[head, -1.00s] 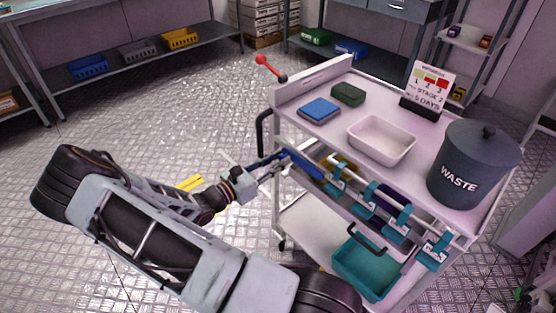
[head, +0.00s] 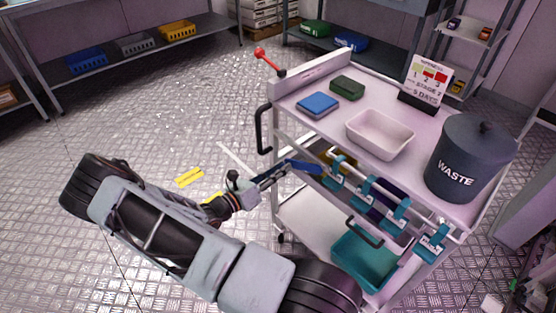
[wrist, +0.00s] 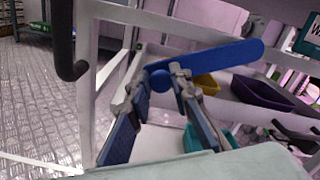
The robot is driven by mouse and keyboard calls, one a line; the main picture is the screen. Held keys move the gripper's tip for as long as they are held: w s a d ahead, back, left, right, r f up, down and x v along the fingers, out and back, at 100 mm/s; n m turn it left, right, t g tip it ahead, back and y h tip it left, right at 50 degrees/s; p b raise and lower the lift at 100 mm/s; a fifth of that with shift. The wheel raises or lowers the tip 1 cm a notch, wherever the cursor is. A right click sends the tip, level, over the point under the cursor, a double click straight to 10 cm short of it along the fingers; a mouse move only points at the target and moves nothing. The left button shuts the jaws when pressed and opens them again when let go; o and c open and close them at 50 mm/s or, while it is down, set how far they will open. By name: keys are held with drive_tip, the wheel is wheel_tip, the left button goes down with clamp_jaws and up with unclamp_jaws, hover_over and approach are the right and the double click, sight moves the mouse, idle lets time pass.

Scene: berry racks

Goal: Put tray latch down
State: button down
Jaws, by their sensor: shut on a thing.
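The tray latch looks like a long blue bar (head: 304,167) on the near side of the cart, beside the upper tray level. In the wrist view the bar (wrist: 220,56) slopes gently up to the right and has a round blue knob (wrist: 160,81) near its left end. My gripper (head: 282,169) reaches it from the left. In the wrist view my gripper's fingers (wrist: 162,88) close around the knob end, below the bar. The exact contact is partly hidden by the fingers.
The white cart (head: 341,78) carries a waste bin (head: 470,150), a white tray (head: 380,148), blue and green boxes and a sign. Several teal brackets (head: 397,213) line its near side. A black handle (head: 263,128) stands at its left corner. The floor to the left is open.

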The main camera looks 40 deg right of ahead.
drive_tip(key=s+f+n+p, duration=0.1)
drive_tip(key=s+f+n, duration=0.5)
drive_tip(key=s+n, duration=0.5)
drive_tip(key=shift+d+f+n, duration=0.4)
drive_tip(key=shift+n, duration=0.3)
drive_tip(key=c, duration=1.7)
unclamp_jaws()
drive_tip(key=shift+c, duration=0.2)
drive_tip(key=s+a, duration=0.1)
drive_tip(key=a, duration=1.1)
